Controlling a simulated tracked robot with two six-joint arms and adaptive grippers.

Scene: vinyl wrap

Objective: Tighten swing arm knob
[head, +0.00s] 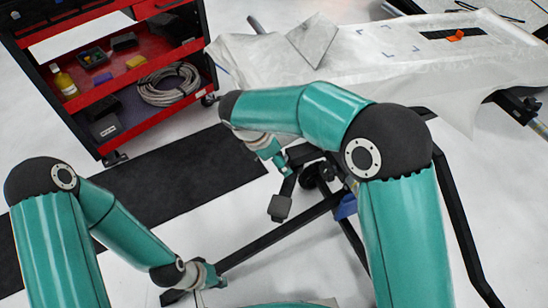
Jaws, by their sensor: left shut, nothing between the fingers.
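A dark metal stand (285,228) with long bars lies below the covered table. Near its upper end is a round black part (308,176); I cannot tell whether it is the swing arm knob. My left gripper (213,283) is low in the view, by the lower end of the long bar, apart from the round part. It is small and shut with nothing in it. My right arm reaches across from the right, its wrist (262,146) just left of the round part. Its fingers are hard to tell from the dark parts there.
A red and black tool cart (125,88) at upper left holds a coiled cable (168,84) and a yellow bottle (66,82). A table with a white sheet (270,60) fills the upper right. A black mat (190,172) lies on the pale floor.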

